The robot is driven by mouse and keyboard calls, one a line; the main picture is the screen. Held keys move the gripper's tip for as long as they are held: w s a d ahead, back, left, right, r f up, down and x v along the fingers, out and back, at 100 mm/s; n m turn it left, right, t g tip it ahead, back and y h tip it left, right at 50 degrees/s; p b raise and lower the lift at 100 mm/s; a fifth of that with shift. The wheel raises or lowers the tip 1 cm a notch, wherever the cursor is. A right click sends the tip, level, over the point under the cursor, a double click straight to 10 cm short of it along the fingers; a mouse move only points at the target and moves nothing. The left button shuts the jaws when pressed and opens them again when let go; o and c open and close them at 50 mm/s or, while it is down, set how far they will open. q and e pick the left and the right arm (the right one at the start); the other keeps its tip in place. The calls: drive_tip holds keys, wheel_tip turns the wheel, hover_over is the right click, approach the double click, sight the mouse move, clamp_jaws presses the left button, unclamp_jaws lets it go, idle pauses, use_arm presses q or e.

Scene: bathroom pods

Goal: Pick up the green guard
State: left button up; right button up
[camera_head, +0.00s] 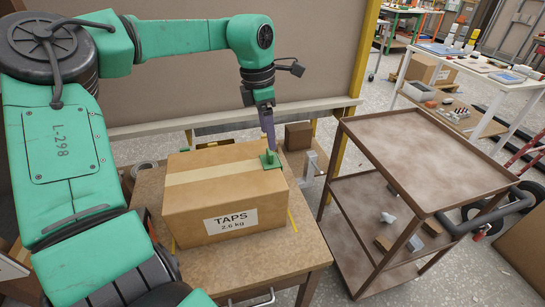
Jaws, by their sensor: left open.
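The green guard (270,161) is a small green piece at the top right edge of a cardboard box marked TAPS (195,200). My left arm reaches over from the left and bends down, so the left gripper (268,143) points downward right above the guard. Its fingers look narrow from this side and reach close to the guard's top. The gripper is open; whether it touches the guard cannot be told. My right gripper is not in view.
The box stands on a brown wooden table (290,262). A small brown box (298,135) and a grey metal bracket (309,167) are behind and right of it. A panel wall closes the back.

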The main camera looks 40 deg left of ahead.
sight(271, 162)
use_arm(q)
drive_tip(key=f+p, duration=0.1)
drive_tip(key=f, duration=0.4)
drive_tip(key=shift+w+d+f+p, duration=0.15)
drive_tip(key=shift+d+p, duration=0.05)
drive_tip(key=shift+p, duration=0.15)
drive_tip(key=shift+f, duration=0.25)
drive_tip(key=shift+w, duration=0.1)
drive_tip(key=shift+a+f, duration=0.1)
drive_tip(key=shift+c, duration=0.6)
clamp_jaws()
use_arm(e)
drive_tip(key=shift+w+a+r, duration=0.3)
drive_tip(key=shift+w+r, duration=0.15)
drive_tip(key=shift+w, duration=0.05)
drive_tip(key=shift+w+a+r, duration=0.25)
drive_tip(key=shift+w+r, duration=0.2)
